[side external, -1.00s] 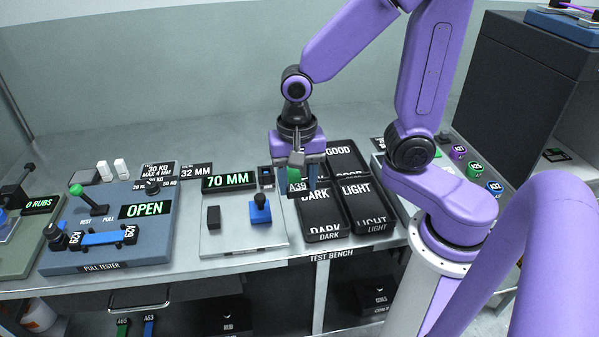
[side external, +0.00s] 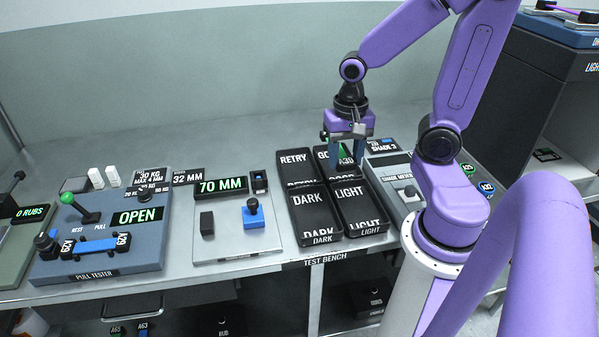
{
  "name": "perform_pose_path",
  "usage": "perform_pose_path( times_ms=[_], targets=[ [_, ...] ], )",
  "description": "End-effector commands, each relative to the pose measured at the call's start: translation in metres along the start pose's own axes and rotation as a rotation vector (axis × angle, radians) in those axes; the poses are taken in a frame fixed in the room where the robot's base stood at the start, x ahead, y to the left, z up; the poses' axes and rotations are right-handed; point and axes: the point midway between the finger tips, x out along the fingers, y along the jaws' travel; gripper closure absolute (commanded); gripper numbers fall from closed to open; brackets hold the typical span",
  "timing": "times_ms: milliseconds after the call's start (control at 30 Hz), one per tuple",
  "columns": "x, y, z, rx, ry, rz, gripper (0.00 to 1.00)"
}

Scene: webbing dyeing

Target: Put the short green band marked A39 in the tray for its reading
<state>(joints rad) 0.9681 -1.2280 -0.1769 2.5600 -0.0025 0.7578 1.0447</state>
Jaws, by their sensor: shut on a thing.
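My gripper (side external: 347,158) points down over the back right of the tray group, at the tray marked GOOD (side external: 322,154). It is shut on the short green band marked A39 (side external: 345,161), which shows only in small part between the fingers. The fingers hide much of the GOOD tray, and I cannot tell whether the band touches it. The RETRY tray (side external: 293,172) is to its left. The DARK tray (side external: 311,220) and LIGHT tray (side external: 365,217) are in front. A shade display (side external: 383,146) behind reads SHADE 3.
The shade meter (side external: 392,172) stands right of the trays. Left are a gauge plate (side external: 235,240) with a 70 MM display (side external: 221,186) and the pull tester (side external: 110,262), which holds a blue band (side external: 98,245) and reads OPEN. Bare bench lies behind.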

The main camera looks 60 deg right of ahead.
Motion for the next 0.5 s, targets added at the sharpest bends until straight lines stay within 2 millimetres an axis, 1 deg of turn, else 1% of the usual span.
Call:
perform_pose_path(
  times_ms=[233,500],
  targets=[
    [0.009,-0.010,-0.017,0.003,-0.001,0.002,0.88],
    [0.016,-0.019,-0.031,0.001,-0.001,0.001,0.88]
  ],
)
